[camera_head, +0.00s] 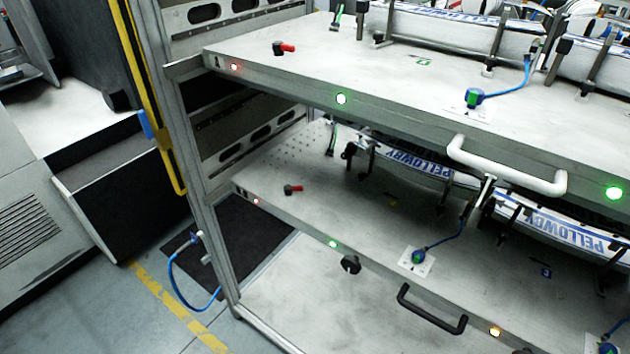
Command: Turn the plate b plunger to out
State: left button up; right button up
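Two grey plates sit one above the other in a metal rack. The upper plate (400,75) and the lower plate (340,215) each have a small dark mark at the front left corner, too small to read. A black knob (350,265), possibly a plunger, sits just below the lower plate's front edge, left of a black handle (432,309). No such knob shows under the upper plate. Each plate also carries a small black piece with a red lever, one on the upper plate (284,47) and one on the lower plate (292,189). Neither gripper is in view.
The upper plate has a white handle (507,166) jutting from its front. Clamped label stacks (575,230) and blue cables lie on the plates. The rack's left post (185,150) and a hanging blue hose (180,290) stand at left. Floor is open at lower left.

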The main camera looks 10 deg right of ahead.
aim_at(289, 189)
jog(key=i+j+z, duration=0.1)
jog(key=z, duration=0.3)
jog(key=i+j+z, duration=0.1)
jog(key=j+z, duration=0.4)
jog(key=z, duration=0.25)
jog(key=i+j+z, duration=0.1)
jog(key=j+z, duration=0.15)
jog(key=z, duration=0.15)
